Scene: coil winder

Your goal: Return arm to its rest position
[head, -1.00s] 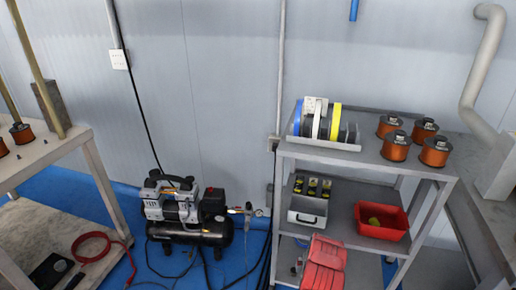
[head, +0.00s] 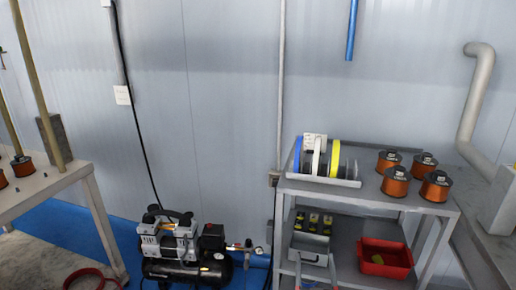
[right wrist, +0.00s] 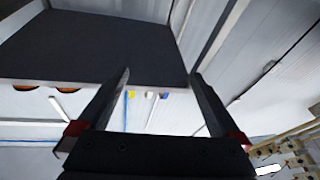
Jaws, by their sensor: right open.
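My right gripper (right wrist: 160,88) shows in the right wrist view, with its two dark fingers spread apart and nothing between them. Behind the fingers are a large dark panel (right wrist: 95,45) and pale wall surfaces. Small yellow (right wrist: 134,95) and blue (right wrist: 165,96) spots show beyond the gap, too small to identify. I cannot make out either gripper in the head view. My left gripper is in neither view.
A grey shelf cart (head: 425,206) holds orange coils (head: 396,181), wire spools (head: 318,158), a grey box (head: 309,248) and a red bin (head: 384,258). An air compressor (head: 184,245) stands on the blue floor. A workbench (head: 50,182) is at left, a grey counter (head: 478,225) at right.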

